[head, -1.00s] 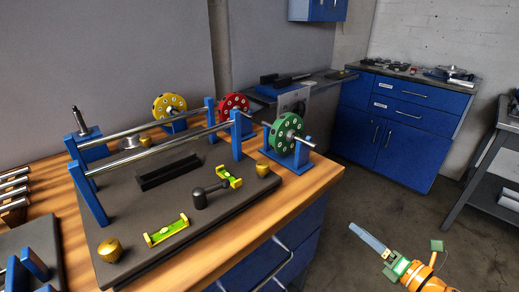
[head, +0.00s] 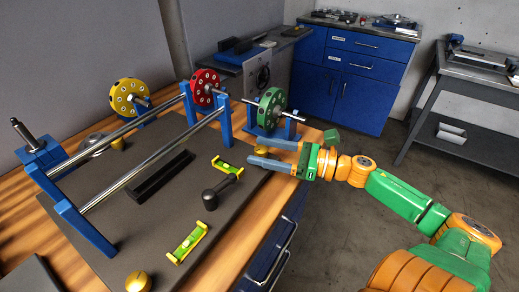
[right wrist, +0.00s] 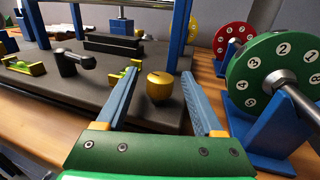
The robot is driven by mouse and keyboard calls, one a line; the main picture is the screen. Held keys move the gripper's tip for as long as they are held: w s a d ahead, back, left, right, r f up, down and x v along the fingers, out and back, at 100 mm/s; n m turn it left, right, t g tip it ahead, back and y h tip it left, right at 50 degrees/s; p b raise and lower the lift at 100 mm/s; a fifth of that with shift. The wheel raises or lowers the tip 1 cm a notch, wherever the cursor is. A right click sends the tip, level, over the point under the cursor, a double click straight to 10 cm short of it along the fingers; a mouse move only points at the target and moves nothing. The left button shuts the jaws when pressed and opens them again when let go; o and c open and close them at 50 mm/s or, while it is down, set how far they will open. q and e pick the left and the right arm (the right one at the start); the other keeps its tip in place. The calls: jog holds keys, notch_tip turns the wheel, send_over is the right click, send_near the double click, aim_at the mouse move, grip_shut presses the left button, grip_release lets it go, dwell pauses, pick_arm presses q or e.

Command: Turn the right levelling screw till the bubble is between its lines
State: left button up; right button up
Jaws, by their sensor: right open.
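The right levelling screw is a brass knob (head: 262,151) at the right corner of the dark base plate (head: 150,222). It also shows in the right wrist view (right wrist: 160,89). My right gripper (head: 254,150) is open, with its two blue-grey fingers on either side of the knob; I cannot tell whether either touches it. A yellow-green level (head: 188,243) lies near the plate's front edge, and a second level (head: 227,168) lies nearer the right screw. The bubbles are too small to read against their lines. My left gripper is not in view.
A green numbered rotor (head: 270,108) on a blue stand is close beside my right gripper. Blue posts carry two steel rails (head: 150,161) over the plate. A black-knobbed part (head: 211,198) stands between the levels. Another brass screw (head: 138,282) is at the front left.

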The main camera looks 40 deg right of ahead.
jog(key=shift+w+a, duration=0.4)
jog(key=shift+w, duration=0.05)
jog(key=shift+s+d, duration=0.15)
